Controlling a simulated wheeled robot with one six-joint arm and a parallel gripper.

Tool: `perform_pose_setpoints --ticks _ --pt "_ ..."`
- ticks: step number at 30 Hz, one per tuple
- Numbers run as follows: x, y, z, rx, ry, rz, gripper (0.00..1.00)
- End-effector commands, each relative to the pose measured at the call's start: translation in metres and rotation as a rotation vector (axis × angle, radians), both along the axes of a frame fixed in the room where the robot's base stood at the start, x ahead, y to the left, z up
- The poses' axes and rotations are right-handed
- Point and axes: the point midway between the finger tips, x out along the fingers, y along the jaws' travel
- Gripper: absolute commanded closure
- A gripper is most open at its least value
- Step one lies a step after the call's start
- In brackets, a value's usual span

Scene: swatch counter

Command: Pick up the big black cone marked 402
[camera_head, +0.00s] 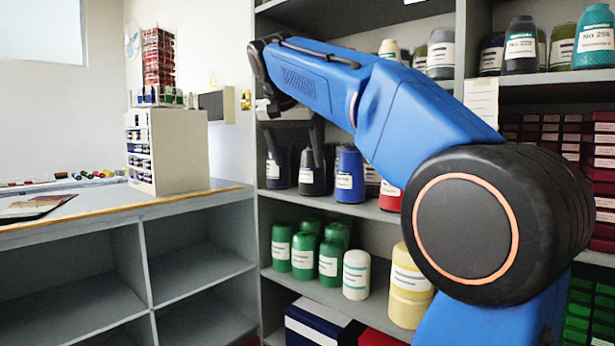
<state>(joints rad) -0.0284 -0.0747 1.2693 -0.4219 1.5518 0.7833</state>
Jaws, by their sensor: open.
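Two dark cones stand on the middle shelf, a black cone (278,181) on the left and a larger-looking black cone (307,184) beside it. Both have white labels that are too small to read, so I cannot tell which one is marked 402. My gripper (295,160) is open, with its two dark fingers pointing down in front of the tops of these cones. The fingers partly hide the cones. I cannot tell whether either finger touches a cone, and I see nothing held.
A blue cone (350,178) stands close on the right, then a red one (390,196). Green cones (281,250), a white cone (356,273) and a yellow one (408,285) fill the shelf below. A counter (120,205) stands at left. My arm hides part of the shelving.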

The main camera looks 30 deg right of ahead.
Motion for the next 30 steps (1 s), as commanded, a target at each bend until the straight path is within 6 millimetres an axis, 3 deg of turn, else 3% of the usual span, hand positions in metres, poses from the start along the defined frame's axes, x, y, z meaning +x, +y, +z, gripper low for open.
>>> perform_pose_setpoints --ticks 15,26,30 --pt "0.059 -0.065 -0.001 0.000 0.001 -0.001 0.23" --pt "0.075 -0.082 -0.002 0.000 0.002 0.000 0.23" --pt "0.081 -0.089 -0.018 0.000 0.002 0.003 0.23"
